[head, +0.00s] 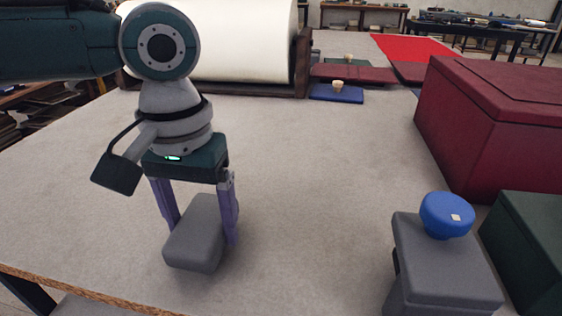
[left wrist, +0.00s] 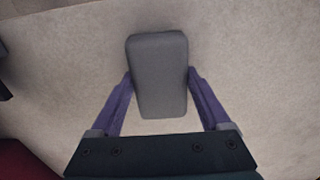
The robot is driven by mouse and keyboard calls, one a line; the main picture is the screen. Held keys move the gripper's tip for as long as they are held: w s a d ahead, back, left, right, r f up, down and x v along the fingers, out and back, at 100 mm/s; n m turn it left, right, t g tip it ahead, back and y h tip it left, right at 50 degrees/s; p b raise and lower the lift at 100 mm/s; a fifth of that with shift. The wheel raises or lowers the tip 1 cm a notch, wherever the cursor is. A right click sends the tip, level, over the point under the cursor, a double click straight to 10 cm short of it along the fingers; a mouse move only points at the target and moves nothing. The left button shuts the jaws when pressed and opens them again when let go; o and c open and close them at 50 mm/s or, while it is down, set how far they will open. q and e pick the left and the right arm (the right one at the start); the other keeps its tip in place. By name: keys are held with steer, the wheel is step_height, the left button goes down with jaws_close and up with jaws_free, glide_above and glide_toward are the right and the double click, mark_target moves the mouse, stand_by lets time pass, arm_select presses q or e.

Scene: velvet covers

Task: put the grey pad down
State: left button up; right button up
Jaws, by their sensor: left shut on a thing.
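The grey pad (head: 200,238) is a rounded grey block at the front left of the table in the head view. My left gripper (head: 203,232) points down over it, with its purple fingers on either side. The gripper is shut on the pad. In the left wrist view the grey pad (left wrist: 158,75) sits between the two purple fingertips of my left gripper (left wrist: 159,76). The pad is close to the tabletop; I cannot tell whether it touches it. My right gripper does not show.
The pale table (head: 300,190) is clear in the middle. A grey box with a blue knob (head: 447,214) stands front right, beside a dark green box (head: 530,240) and a dark red box (head: 490,125). A white roll (head: 230,45) and a blue pad with a knob (head: 337,93) are at the back.

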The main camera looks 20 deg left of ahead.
arm_select(q)
steer(key=shift+f, duration=0.8)
steer(key=shift+f, duration=0.2)
steer(key=o, duration=1.4)
steer(key=shift+r, duration=0.1)
